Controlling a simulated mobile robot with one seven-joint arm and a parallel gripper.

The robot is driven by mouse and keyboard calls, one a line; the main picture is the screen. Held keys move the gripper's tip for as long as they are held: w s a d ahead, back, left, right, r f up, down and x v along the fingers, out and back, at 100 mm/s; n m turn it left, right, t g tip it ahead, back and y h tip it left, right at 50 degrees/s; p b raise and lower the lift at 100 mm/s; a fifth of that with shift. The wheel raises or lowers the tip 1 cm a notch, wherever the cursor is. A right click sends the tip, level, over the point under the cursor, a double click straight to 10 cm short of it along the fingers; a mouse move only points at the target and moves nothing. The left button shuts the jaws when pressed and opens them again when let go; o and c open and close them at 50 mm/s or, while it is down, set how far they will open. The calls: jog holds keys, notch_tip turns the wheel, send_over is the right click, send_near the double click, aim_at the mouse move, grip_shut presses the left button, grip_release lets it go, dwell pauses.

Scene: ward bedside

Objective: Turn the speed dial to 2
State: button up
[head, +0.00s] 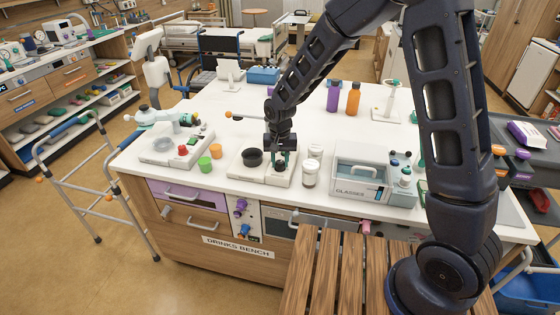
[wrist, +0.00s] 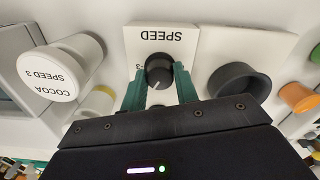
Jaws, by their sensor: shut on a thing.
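The speed dial (wrist: 159,70) is a round black knob with a white pointer line, on a white plate marked SPEED (wrist: 160,36). The lettering is upside down in the wrist view. The pointer line points down and slightly left in that view. A 3 shows left of the knob; other numbers are hidden. My gripper (wrist: 160,84) has its green fingers closed on both sides of the dial. In the head view my gripper (head: 281,161) reaches down onto the white mixer base (head: 262,172), right of its black bowl (head: 252,157); it hides the dial there.
A white-lidded jar (wrist: 52,76) reading COCOA SPEED 3 stands close beside the dial; it shows right of my gripper in the head view (head: 310,174). A glasses box (head: 360,184) is further right. Green (head: 205,164) and orange (head: 216,151) cups stand to the left.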

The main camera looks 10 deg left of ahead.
aim_at(280, 162)
jog(key=o, duration=1)
notch_tip(280, 162, up, 11)
jog(key=shift+f, duration=0.1)
